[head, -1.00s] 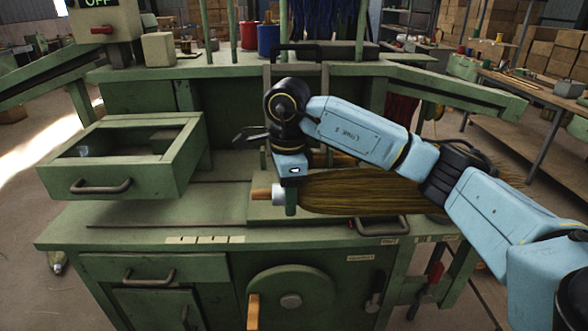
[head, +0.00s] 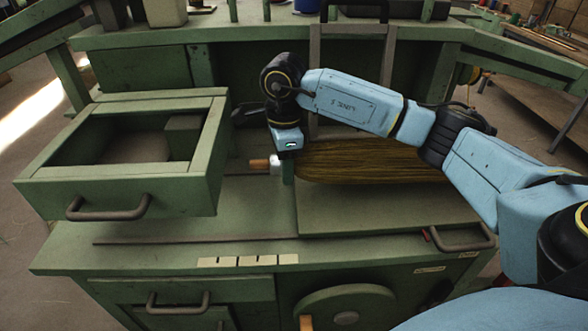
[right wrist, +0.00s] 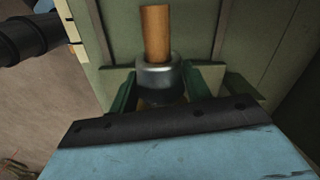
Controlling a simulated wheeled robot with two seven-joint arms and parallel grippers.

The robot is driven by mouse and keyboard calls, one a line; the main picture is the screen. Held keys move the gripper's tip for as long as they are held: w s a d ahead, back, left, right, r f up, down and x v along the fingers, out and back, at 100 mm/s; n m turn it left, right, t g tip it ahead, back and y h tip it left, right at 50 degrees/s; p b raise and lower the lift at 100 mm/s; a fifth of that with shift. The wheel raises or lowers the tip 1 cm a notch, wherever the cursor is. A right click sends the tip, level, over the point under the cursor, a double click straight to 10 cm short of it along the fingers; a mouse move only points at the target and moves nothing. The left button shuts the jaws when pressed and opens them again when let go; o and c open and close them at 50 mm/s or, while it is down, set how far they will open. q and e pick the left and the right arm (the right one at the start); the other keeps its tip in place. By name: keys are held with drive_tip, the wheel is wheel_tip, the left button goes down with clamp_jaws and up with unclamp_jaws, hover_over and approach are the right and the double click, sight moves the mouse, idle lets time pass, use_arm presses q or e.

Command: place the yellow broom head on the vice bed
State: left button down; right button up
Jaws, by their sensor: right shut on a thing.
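The yellow broom head (head: 375,163) lies level, its bristles pointing right and its pale collar and wooden stub (head: 260,164) pointing left. My right gripper (head: 287,170) points down and is shut on the collar; the right wrist view shows the metal collar (right wrist: 158,75) between the green fingers. A raised flat green plate (head: 400,207), which looks like the vice bed, is on the bench in front of and below the bristles. I cannot tell whether the bristles touch anything underneath. My left gripper is not in view.
An open green drawer box (head: 115,195) juts out at the left, near the broom's stub end. A grey upright frame (head: 315,80) stands behind the broom, partly hidden by my right arm.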

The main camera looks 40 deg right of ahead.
wheel_tip(320, 180, down, 4)
drive_tip(key=shift+w+f, duration=0.1)
drive_tip(key=o, duration=1.2)
wheel_tip(320, 180, up, 12)
drive_tip(key=shift+d+r, duration=0.1)
